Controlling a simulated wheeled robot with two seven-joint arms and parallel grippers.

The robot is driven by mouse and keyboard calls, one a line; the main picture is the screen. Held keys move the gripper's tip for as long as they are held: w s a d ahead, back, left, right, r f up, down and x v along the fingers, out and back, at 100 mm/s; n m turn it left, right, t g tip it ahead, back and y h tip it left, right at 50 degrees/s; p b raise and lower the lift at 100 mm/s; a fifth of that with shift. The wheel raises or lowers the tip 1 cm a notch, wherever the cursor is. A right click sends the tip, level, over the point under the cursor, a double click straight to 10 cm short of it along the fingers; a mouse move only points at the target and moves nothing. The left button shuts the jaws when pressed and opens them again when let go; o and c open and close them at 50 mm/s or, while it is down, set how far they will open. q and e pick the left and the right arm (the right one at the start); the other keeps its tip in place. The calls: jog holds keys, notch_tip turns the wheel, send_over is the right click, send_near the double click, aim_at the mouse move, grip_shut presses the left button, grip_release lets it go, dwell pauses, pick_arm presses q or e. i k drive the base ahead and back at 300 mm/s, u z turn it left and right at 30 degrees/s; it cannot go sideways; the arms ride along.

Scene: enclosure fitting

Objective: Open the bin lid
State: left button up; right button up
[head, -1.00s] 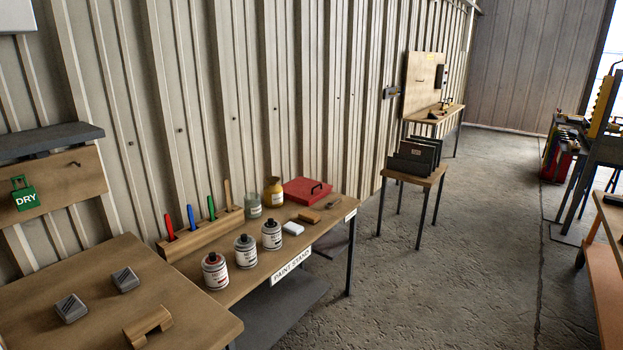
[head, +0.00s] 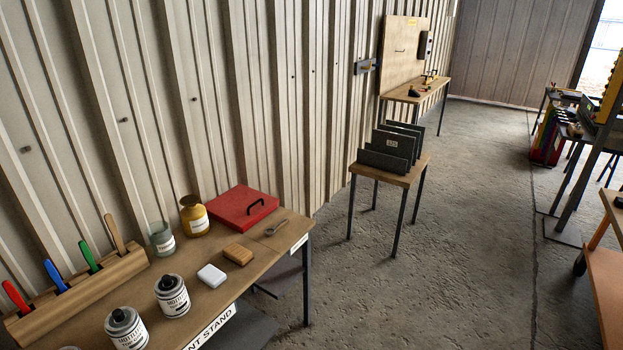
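A flat red lid (head: 240,207) with a black handle lies at the back right of the paint stand table (head: 185,275), near the ribbed wall. It looks shut and level. I cannot see what is under it, and no other bin shows clearly. Neither of my grippers is in view.
An amber jar (head: 194,218) and a glass jar (head: 161,239) stand left of the red lid. Paint cans (head: 172,297), a white block (head: 211,276) and a wooden block (head: 238,254) are nearer. A small table (head: 412,173) holds dark panels. Concrete floor (head: 440,270) is clear.

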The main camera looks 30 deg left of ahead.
aim_at(241, 204)
jog(key=u, duration=0.1)
jog(key=i, duration=1.95)
jog(key=u, duration=1.45)
jog(key=i, duration=1.05)
jog(key=u, duration=1.25)
jog(key=i, duration=0.15)
jog(key=u, duration=0.05)
